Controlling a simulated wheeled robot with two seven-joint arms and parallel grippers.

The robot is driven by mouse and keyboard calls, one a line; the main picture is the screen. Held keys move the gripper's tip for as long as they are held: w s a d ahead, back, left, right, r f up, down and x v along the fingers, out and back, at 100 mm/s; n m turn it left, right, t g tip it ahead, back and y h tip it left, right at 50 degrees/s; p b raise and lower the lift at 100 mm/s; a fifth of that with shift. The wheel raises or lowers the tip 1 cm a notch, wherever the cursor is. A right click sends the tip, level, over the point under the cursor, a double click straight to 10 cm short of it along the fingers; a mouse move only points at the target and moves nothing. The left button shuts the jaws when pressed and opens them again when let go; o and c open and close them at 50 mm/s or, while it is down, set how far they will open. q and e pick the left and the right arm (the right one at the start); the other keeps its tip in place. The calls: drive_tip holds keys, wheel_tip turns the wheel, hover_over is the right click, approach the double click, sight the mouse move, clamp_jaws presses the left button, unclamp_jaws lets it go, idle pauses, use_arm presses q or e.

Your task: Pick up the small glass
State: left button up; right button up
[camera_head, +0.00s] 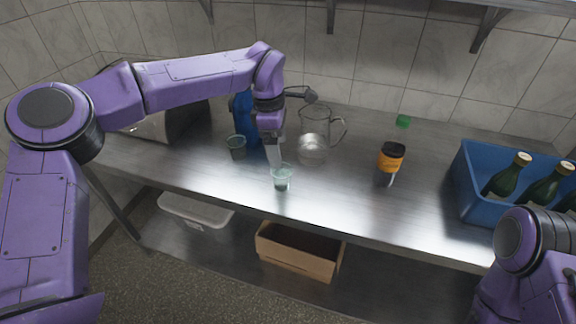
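A small clear glass (283,180) stands upright near the front edge of the steel table, left of centre. A second small, darker glass (237,147) stands to its left and farther back. My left gripper (275,160) points down at the rim of the clear glass, with its fingers overlapping the glass's back-left side in the picture. I cannot tell whether the fingers touch the glass or how far apart they are. My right arm shows at the bottom right, but its gripper is out of the picture.
A glass pitcher (313,140) stands behind the clear glass, and a blue bottle (243,118) is partly behind my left wrist. An orange-labelled bottle (391,158) stands to the right. A blue crate (480,208) holds green bottles. The front middle-right of the table is clear.

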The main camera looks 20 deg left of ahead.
sight(282, 173)
use_arm(q)
drive_tip(key=f+p, duration=0.1)
drive_tip(key=f, duration=0.2)
drive_tip(key=f+p, duration=0.1)
drive_tip(key=f, duration=0.2)
drive_tip(key=d+f+p, duration=0.1)
drive_tip(key=f, duration=0.2)
drive_tip(key=shift+w+f, duration=0.2)
drive_tip(key=shift+w, duration=0.05)
drive_tip(key=shift+s+f, duration=0.1)
drive_tip(key=shift+f, duration=0.25)
drive_tip(key=c, duration=1.2)
use_arm(e)
wheel_tip(282, 173, up, 4)
drive_tip(key=shift+f, duration=0.25)
